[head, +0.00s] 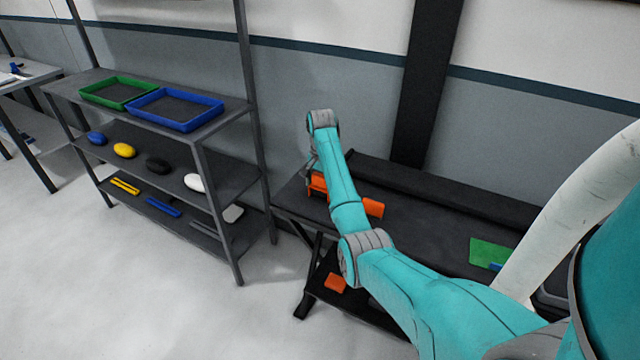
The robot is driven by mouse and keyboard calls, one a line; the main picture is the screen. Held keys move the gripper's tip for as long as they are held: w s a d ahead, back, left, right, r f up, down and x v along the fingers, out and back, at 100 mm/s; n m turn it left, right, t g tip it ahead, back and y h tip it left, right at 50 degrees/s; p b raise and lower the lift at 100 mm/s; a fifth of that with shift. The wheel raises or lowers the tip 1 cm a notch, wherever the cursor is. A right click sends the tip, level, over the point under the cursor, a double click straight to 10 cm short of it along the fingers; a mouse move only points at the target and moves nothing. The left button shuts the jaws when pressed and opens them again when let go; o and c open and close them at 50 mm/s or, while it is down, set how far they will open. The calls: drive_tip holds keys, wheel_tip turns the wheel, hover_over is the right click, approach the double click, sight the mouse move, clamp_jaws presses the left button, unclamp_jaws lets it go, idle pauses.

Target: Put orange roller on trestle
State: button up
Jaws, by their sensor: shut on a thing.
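The orange roller (373,208) is at the left part of the black trestle (420,225). Its middle is hidden behind my arm, and another orange part (318,184) shows on the arm's left side. My gripper (314,172) points down at that left part and is shut on the orange roller. The fingers are small, dark and partly hidden. I cannot tell whether the roller touches the trestle top or is held just above it.
A grey shelf unit to the left holds a green tray (118,92), a blue tray (176,125) and several coloured items. A green sheet (490,252) lies at the trestle's right. An orange item (335,283) lies on the trestle's lower level.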

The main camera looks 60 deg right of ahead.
drive_tip(key=shift+f, duration=0.25)
drive_tip(key=shift+a+f, duration=0.1)
drive_tip(key=shift+f, duration=0.25)
drive_tip(key=c, duration=0.5)
drive_tip(key=o, duration=1.4)
drive_tip(key=shift+f, duration=0.1)
